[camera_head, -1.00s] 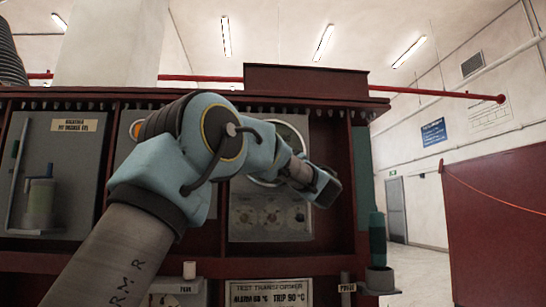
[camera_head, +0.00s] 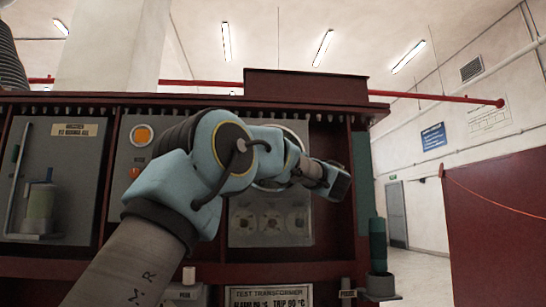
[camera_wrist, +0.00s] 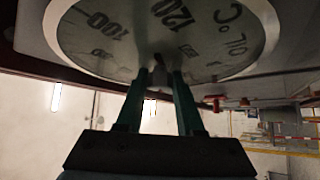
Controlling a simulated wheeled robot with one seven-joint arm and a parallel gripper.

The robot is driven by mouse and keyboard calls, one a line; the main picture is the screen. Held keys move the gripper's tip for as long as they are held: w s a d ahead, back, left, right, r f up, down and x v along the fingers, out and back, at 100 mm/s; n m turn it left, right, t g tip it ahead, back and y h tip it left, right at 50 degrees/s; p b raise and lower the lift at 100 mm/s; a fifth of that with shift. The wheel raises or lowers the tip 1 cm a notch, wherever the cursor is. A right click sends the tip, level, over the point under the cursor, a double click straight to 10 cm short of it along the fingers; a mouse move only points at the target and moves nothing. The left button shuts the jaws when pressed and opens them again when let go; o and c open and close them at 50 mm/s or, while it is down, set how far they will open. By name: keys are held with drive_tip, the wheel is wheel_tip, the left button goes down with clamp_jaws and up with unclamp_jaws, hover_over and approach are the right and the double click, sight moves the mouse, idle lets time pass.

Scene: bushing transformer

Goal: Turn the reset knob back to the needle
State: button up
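The white oil temperature dial (camera_wrist: 200,30) fills the top of the wrist view, upside down, with 100, 120 and "°C OIL" legible. In the head view its rim (camera_head: 297,127) shows above my arm, which covers most of it. The needle is not clear. In the head view my gripper's fingers are hidden.
Below the dial is a grey panel with several round fittings (camera_head: 270,221). An orange round indicator (camera_head: 142,134) is left of my arm. A green cylinder (camera_head: 377,240) stands at the right of the dark red frame (camera_head: 345,235).

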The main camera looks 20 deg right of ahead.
drive_tip(key=o, duration=0.4)
drive_tip(key=b+v, duration=0.1)
drive_tip(key=v, duration=0.9)
drive_tip(key=shift+s+f+b, duration=0.25)
drive_tip(key=shift+s+b, duration=0.05)
drive_tip(key=shift+b, duration=0.1)
